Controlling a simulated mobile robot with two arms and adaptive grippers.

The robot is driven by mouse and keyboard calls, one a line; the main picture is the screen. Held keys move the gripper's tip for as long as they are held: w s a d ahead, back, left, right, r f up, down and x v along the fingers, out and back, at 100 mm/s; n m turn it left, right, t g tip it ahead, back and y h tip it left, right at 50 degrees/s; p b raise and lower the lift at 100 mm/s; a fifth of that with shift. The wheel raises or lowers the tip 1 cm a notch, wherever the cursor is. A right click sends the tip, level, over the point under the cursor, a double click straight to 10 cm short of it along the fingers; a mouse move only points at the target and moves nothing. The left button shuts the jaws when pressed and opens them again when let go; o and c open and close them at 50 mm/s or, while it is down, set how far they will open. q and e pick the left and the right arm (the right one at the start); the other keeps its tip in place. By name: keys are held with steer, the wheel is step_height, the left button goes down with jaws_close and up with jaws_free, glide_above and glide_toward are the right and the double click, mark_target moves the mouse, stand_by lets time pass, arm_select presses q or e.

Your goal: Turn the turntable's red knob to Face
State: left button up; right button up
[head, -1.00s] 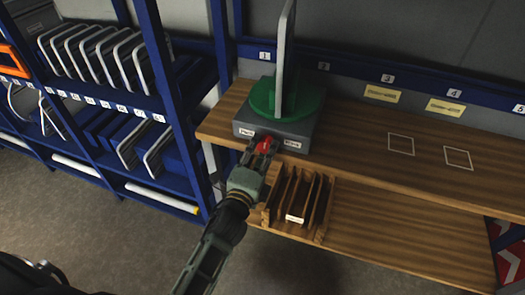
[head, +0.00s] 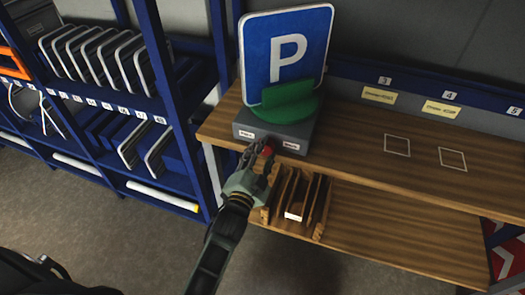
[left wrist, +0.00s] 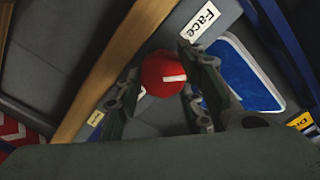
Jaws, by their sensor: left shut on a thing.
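The turntable is a grey box (head: 262,132) with a green disc (head: 305,107) on the bench. A blue parking sign (head: 262,55) with a white P stands upright on the disc, its face towards the head camera. The red knob (head: 268,151) is on the box's front, between two white labels. In the left wrist view the knob (left wrist: 160,68) has a white mark pointing right, and the "Face" label (left wrist: 203,22) is above and right of it. My left gripper (head: 262,157) is shut on the knob, with one finger on each side. My right gripper is not in view.
A wooden slotted rack (head: 294,212) is just below and right of the gripper. A blue shelf (head: 90,100) holding several panels stands at the left. The bench top (head: 365,140) is clear to the right, with two white outlined squares.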

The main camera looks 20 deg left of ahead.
arm_select(q)
steer(key=n, duration=0.1)
steer(key=n+p, duration=0.1)
steer(key=n, duration=0.2)
steer(key=shift+s+d+f+n+p, duration=0.15)
steer(key=shift+f+n+p, duration=0.15)
steer(key=shift+p, duration=0.1)
steer(key=shift+d+n+p, duration=0.1)
steer(key=shift+n+p, duration=0.5)
steer(key=shift+n, duration=1.2)
steer(key=o, duration=1.1)
steer(key=shift+d+r, duration=0.1)
steer(key=shift+d, duration=0.05)
steer(key=shift+c, duration=0.2)
steer(key=shift+r, duration=0.1)
steer(key=shift+r, duration=0.1)
steer(key=shift+a, duration=0.2)
steer(key=s, duration=1.1)
steer(key=shift+s+a, duration=0.15)
steer(key=shift+s, duration=0.25)
